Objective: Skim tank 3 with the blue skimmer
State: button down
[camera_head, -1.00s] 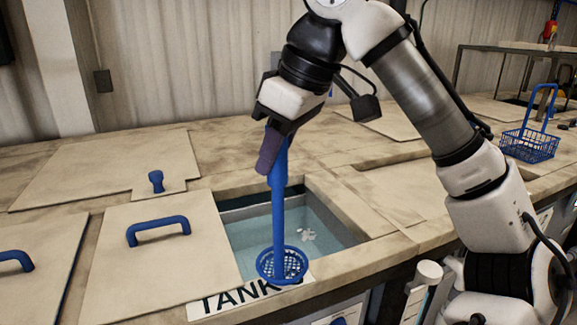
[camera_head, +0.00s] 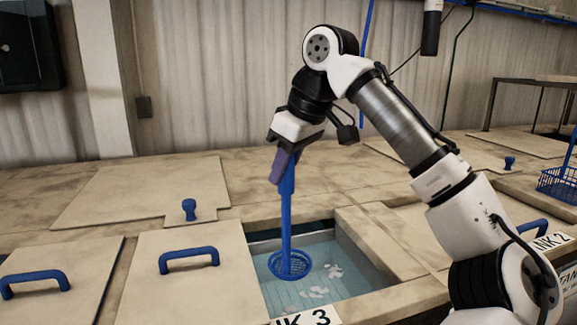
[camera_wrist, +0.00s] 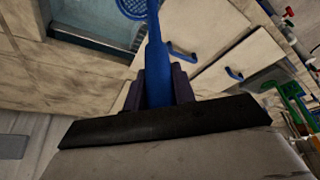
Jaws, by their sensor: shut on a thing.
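My gripper (camera_head: 283,166) is shut on the handle of the blue skimmer (camera_head: 287,215). The skimmer hangs upright, with its round mesh head (camera_head: 289,264) over the open tank 3 (camera_head: 362,273). I cannot tell whether the head touches the water. Pale flecks (camera_head: 318,292) float on the water to the right of and below the head. The tank's label (camera_head: 308,318) is partly cut off at the bottom edge. In the wrist view the skimmer's handle (camera_wrist: 158,70) runs up between the purple fingers, and its mesh head is cut off at the top.
A lid with a blue handle (camera_head: 188,259) lies left of the opening, with another lid (camera_head: 38,284) beyond it. A blue knob (camera_head: 189,209) stands on the panel behind. A blue wire basket (camera_head: 560,184) stands at the far right, past my arm.

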notch_tip(320, 180, down, 2)
jog(key=shift+s+f+b, duration=0.1)
jog(key=shift+f+b, duration=0.05)
jog(key=shift+b, duration=0.8)
notch_tip(320, 180, down, 14)
jog(key=b, duration=0.8)
jog(key=shift+f, duration=0.25)
